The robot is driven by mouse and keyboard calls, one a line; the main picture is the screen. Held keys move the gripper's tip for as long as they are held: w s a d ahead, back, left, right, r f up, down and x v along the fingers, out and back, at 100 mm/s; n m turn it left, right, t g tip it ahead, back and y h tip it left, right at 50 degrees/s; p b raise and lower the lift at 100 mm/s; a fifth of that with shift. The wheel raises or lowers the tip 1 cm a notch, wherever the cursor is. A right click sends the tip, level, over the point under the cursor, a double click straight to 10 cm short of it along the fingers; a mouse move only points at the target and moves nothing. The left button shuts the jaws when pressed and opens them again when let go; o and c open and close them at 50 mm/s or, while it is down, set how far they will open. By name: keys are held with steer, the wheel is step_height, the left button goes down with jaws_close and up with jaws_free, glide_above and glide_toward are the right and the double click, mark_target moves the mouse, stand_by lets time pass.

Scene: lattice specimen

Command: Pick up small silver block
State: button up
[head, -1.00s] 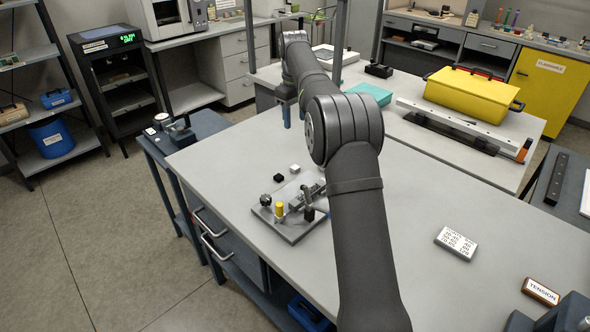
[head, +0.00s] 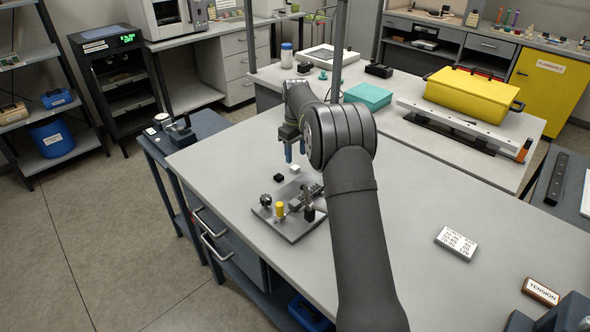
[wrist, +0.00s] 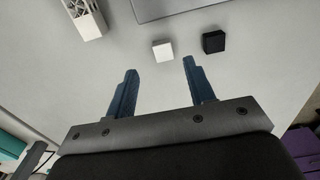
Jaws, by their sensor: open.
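The small silver block (head: 294,168) sits on the grey bench top behind the fixture plate in the head view. In the wrist view the block (wrist: 163,51) looks pale and lies beyond the fingertips, roughly between their lines. A small black block (head: 278,177) stands beside it, apart; it also shows in the wrist view (wrist: 214,41). My gripper (head: 294,160) is open and empty, with its two blue fingers pointing down above the bench just behind the silver block. In the wrist view my gripper (wrist: 159,72) shows nothing between its fingers.
A white labelled plate (head: 456,243) lies at right. The bench (head: 215,168) is clear left of the blocks.

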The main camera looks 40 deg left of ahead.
mark_target(295, 167)
steer(key=f, duration=0.4)
steer(key=shift+s+d+f, duration=0.1)
steer(key=shift+s+f, duration=0.15)
steer(key=shift+f, duration=0.05)
steer(key=c, duration=1.1)
steer(key=shift+o, duration=0.2)
steer(key=shift+r, duration=0.15)
